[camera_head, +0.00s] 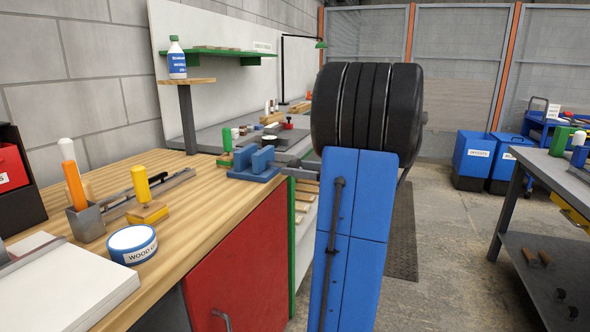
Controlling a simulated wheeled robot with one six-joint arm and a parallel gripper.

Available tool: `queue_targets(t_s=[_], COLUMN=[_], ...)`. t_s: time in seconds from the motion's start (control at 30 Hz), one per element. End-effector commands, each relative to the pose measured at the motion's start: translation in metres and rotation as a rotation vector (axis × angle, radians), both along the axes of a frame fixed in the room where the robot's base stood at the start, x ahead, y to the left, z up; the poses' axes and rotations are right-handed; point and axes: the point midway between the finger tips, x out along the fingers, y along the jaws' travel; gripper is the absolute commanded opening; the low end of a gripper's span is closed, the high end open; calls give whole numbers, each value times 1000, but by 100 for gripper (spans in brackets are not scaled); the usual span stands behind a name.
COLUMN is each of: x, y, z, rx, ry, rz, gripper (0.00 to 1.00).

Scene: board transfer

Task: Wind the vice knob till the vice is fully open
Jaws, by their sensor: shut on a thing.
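The blue vice (263,160) sits near the right edge of the wooden bench, left of my raised blue and black arm. Its two upright jaws stand side by side with a narrow gap between them; how wide the gap is, I cannot tell exactly. Small grey parts show right of the vice, up against my arm's edge. I cannot make out the knob among them.
The wooden bench (190,214) holds a blue and white tin (133,245), a yellow-handled tool (142,185) and a grey holder (86,222) with handled tools. A bottle (176,60) stands on a raised post shelf. Blue bins (473,158) stand at the back right. Floor right of my arm is open.

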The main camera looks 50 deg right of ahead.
Motion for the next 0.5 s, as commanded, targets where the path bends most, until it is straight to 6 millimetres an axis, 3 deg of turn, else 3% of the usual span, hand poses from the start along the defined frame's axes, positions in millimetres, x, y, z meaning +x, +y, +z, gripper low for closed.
queue_targets(t_s=[0.5], x=[0], y=[-1], z=[0], rx=[-338], ry=[-140], rz=[0], gripper=[24])
